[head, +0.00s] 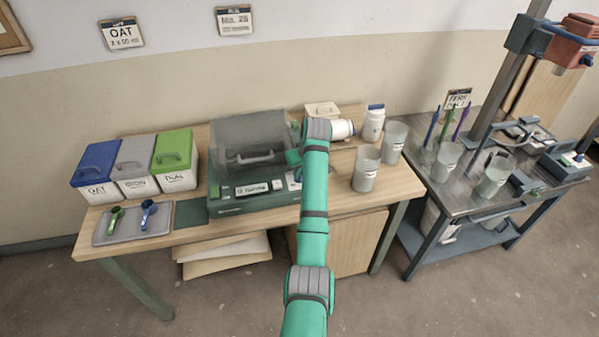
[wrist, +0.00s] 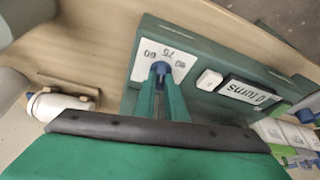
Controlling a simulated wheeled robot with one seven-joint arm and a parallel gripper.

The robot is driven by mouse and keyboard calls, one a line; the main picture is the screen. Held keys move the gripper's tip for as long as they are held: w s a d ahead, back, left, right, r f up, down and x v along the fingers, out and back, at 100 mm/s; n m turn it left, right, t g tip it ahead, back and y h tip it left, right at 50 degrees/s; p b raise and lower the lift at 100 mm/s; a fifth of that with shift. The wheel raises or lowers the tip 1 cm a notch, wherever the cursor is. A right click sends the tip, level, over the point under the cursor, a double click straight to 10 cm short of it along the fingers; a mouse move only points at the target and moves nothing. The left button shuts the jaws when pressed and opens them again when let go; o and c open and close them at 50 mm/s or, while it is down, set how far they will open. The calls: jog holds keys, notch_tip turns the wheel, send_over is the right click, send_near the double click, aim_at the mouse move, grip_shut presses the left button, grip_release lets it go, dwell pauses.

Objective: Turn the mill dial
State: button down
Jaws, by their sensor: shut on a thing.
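The green mill (head: 228,207) with a clear grey lid stands in the middle of the wooden bench. In the wrist view, its front panel (wrist: 205,105) carries a white, numbered dial plate (wrist: 180,60). The small blue mill dial (wrist: 160,67) sits on that plate. My gripper (wrist: 160,75) is shut on the dial, its two green fingers covering part of it. The panel's display (wrist: 248,92) appears upside down and seems to read "0 turns". In the head view, my arm comes from the front to the mill's right end, and the dial is mostly hidden there.
A white button (wrist: 209,80) lies between dial and display. Blue, grey and green-lidded bins (head: 176,150) and a scoop tray (head: 130,222) are left of the mill. Cups (head: 366,170) and a white jar (head: 373,125) stand right. A metal cart (head: 460,190) is farther right.

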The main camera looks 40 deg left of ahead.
jog(key=n, duration=0.1)
jog(key=n+g, duration=0.1)
jog(key=n, duration=0.2)
jog(key=shift+w+r+g+y, duration=0.2)
jog(key=shift+w+g+y, duration=0.1)
jog(key=shift+y, duration=0.1)
jog(key=shift+n+g, duration=0.6)
jog(key=shift+n, duration=1.1)
jog(key=c, duration=1.8)
grip_release()
jog(key=shift+f, duration=0.1)
jog(key=v, duration=1)
jog(key=shift+r, duration=0.4)
